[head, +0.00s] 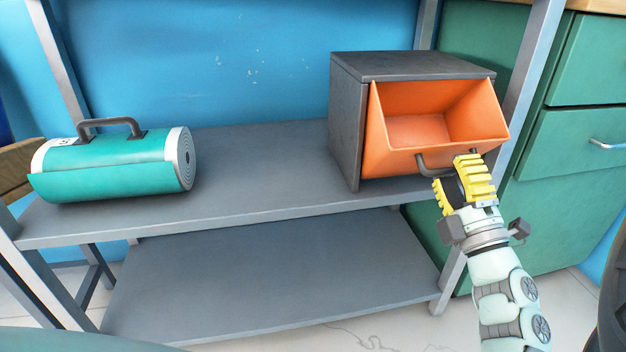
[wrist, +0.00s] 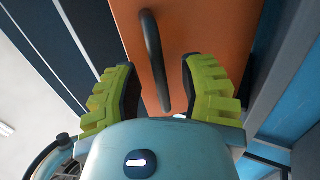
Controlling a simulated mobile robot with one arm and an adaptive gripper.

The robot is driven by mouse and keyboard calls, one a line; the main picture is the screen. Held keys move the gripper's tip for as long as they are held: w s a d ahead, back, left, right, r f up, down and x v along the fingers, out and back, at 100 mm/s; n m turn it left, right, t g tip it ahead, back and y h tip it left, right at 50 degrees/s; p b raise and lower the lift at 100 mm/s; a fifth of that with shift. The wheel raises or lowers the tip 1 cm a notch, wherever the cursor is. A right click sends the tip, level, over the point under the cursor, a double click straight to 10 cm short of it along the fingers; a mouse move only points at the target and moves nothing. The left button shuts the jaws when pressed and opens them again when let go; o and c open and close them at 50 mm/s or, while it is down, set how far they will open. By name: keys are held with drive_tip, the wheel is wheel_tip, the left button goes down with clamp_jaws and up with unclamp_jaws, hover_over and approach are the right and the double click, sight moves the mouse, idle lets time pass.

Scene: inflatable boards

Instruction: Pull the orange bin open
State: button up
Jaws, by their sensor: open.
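The orange bin (head: 425,105) is tilted out of its dark grey housing (head: 345,120) on the shelf, and its empty inside shows from above. A dark handle (head: 432,168) is on its front face. My gripper (head: 460,180) is at the front of the bin, by the right part of the handle. In the wrist view, the orange front (wrist: 185,35) fills the upper middle, and the handle (wrist: 153,60) runs down between the two yellow-green fingers (wrist: 165,95). The fingers are apart, with a gap on each side of the handle.
A rolled teal board (head: 115,165) with a dark carry handle lies on the left of the grey shelf (head: 260,170). The shelf between it and the housing is clear. A metal post (head: 525,90) and a green cabinet (head: 575,140) stand close on the right. The lower shelf (head: 270,270) is empty.

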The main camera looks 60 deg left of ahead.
drive_tip(key=v, duration=1.1)
drive_tip(key=shift+d, duration=0.1)
